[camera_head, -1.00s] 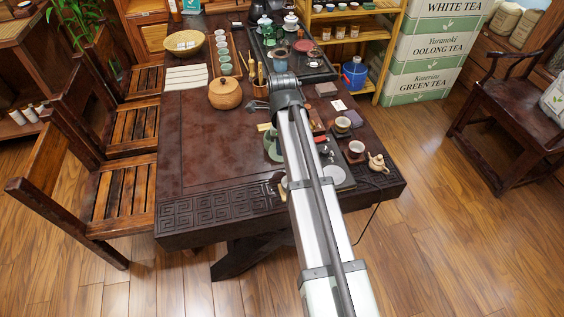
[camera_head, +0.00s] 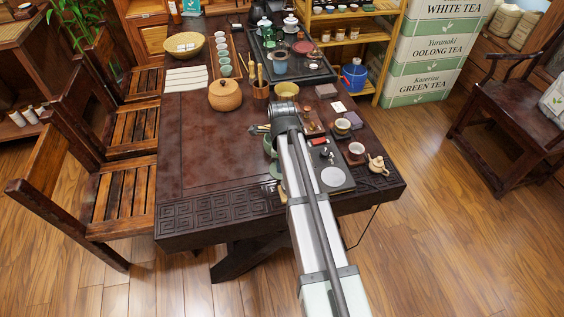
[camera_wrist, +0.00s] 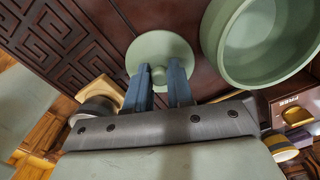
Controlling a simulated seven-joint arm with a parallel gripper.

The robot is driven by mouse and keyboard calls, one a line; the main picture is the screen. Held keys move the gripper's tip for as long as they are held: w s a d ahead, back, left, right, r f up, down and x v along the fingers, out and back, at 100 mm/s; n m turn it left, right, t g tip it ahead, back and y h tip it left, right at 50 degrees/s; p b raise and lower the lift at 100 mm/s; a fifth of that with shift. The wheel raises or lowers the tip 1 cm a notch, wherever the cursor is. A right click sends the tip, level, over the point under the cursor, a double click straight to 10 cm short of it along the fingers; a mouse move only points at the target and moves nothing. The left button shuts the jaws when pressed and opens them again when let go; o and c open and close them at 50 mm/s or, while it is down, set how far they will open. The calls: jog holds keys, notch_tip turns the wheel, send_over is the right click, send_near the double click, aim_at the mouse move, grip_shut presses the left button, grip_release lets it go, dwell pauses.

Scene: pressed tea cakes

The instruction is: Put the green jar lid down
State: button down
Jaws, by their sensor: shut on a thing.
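The green jar lid (camera_wrist: 160,46) is a pale green disc with a round knob. In the wrist view my gripper (camera_wrist: 160,74) is shut on the knob. Whether the lid's underside touches the dark table is not clear. The open green jar (camera_wrist: 211,41) stands to the right of the lid, apart from it in that view, and looks empty.
The dark table (camera_head: 215,180) is clear left of my arm. Its carved front border (camera_wrist: 35,40) shows left of the lid. Cups (camera_head: 357,148) and a small teapot (camera_head: 376,163) stand on the right. A wooden jar (camera_head: 225,95) and a yellow bowl (camera_head: 287,89) stand farther back.

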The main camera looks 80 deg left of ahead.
jog(key=shift+f, duration=0.15)
jog(key=c, duration=1)
grip_release()
notch_tip(320, 180, up, 12)
jog(key=shift+r, duration=0.2)
